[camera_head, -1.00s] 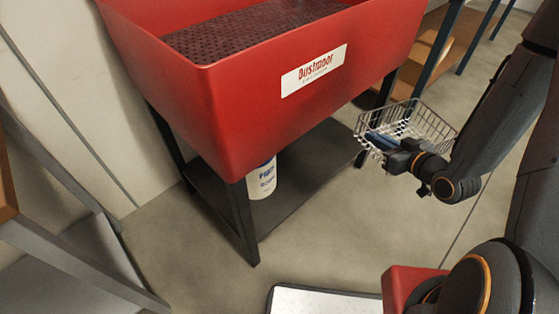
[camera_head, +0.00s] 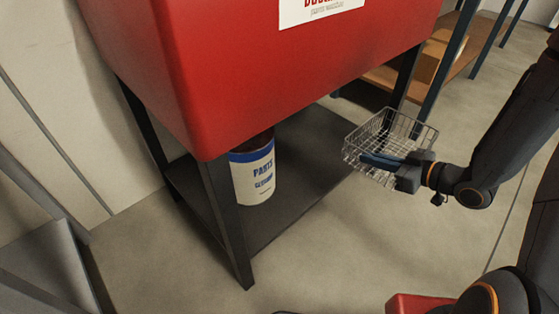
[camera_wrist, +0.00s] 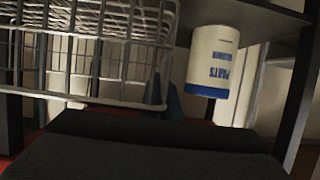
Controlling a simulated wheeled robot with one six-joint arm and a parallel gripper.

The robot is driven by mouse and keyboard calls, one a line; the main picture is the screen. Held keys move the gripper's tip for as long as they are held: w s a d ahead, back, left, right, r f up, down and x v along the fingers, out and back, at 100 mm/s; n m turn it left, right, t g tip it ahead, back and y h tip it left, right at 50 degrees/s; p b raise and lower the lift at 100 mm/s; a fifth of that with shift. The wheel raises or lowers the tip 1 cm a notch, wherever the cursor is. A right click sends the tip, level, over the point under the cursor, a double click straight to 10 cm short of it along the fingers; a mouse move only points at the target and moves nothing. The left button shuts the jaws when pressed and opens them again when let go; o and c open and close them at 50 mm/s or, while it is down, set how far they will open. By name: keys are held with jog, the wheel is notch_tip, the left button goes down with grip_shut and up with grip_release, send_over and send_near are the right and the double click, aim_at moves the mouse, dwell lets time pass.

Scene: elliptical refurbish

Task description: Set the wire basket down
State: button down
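The wire basket (camera_head: 393,130) is a silver mesh box with an open top. In the head view it hangs in the air beside the right end of the red washer's stand, roughly level. My gripper (camera_head: 384,162) is at its near side, with a blue piece at the basket wall. The gripper looks shut on that near wall, though the wire hides the exact grip. In the wrist view the basket (camera_wrist: 95,50) fills the upper left, in front of the dark gripper (camera_wrist: 160,100). The basket looks empty.
The red parts washer (camera_head: 250,75) stands on dark legs with a dark lower shelf (camera_head: 305,165). A white and blue can (camera_head: 254,170) stands on that shelf; it also shows in the wrist view (camera_wrist: 212,60). A wooden shelf with a box (camera_head: 430,62) is behind. The shelf's right part is clear.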

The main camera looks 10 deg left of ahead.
jog(key=w+a+f+b, duration=0.2)
jog(key=w+a+f, duration=0.1)
jog(key=w+a, duration=0.55)
jog(key=b, duration=0.1)
send_over(300, 160)
notch_tip(300, 160, down, 10)
jog(key=b, duration=0.5)
jog(key=shift+w+b, duration=0.1)
jog(key=shift+b, duration=0.2)
jog(key=shift+r, duration=0.15)
jog(key=c, duration=2)
grip_release()
jog(key=shift+s+d+r, duration=0.1)
jog(key=shift+s+d, duration=0.15)
jog(key=p+v, duration=0.5)
jog(key=v, duration=0.6)
jog(key=shift+s, duration=0.2)
